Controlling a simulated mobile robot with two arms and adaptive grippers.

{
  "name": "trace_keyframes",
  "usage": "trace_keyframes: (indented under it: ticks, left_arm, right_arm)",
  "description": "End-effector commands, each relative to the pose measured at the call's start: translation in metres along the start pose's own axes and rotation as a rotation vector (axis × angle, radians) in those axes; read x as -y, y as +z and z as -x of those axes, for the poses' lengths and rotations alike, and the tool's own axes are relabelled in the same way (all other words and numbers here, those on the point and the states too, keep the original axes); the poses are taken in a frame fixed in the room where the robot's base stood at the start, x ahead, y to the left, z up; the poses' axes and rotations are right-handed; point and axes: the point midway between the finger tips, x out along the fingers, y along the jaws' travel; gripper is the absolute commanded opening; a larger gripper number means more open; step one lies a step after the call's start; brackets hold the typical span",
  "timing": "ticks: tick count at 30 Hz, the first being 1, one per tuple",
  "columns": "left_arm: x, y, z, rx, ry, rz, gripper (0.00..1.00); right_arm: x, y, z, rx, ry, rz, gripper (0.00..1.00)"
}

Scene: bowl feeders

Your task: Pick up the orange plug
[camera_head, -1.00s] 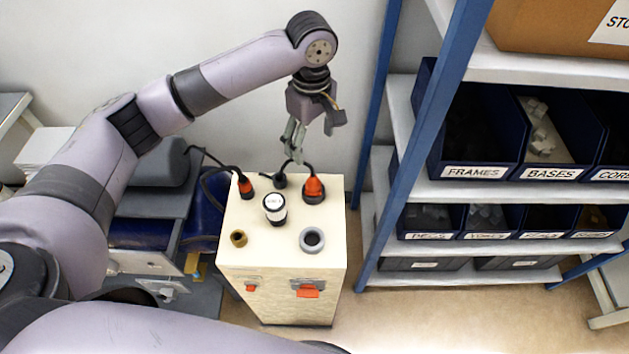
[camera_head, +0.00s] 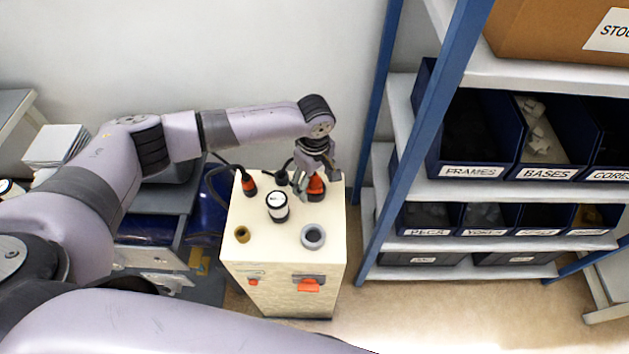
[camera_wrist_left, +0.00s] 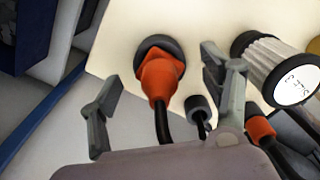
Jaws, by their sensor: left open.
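An orange plug (camera_head: 316,187) with a black cable sits in a round dark socket on top of the cream box (camera_head: 262,240), at its back right. My left gripper (camera_head: 319,170) is open above it and hides part of it in the head view. In the left wrist view the orange plug (camera_wrist_left: 160,77) shows between the two spread fingers of the left gripper (camera_wrist_left: 163,75), and I see no contact. A second orange plug (camera_head: 248,185) stands at the box's back left; it also shows in the left wrist view (camera_wrist_left: 260,129). My right gripper is out of view.
A black connector (camera_head: 281,178) and a white-capped knob (camera_head: 277,206) stand close left of the gripper. A grey ring (camera_head: 313,236) and a brass ring (camera_head: 242,234) are at the box's front. A blue-framed shelf (camera_head: 410,150) with bins stands to the right.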

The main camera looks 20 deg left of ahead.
Motion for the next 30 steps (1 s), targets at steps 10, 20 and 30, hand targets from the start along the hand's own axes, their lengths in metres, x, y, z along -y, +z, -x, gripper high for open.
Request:
trace_keyframes:
  ticks: [10,20,30]
  left_arm:
    - [-0.0001,0.0002,-0.0046,0.000,0.001,-0.001,0.68]
    - [-0.0001,0.0001,-0.0042,0.000,0.001,-0.001,0.46]
    - [0.0000,0.0000,-0.0043,0.000,0.000,-0.001,0.23]
  right_arm:
    - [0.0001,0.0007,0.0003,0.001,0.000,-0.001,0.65]
    - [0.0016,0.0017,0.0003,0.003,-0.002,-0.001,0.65]
    - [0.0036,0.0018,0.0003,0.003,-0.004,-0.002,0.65]
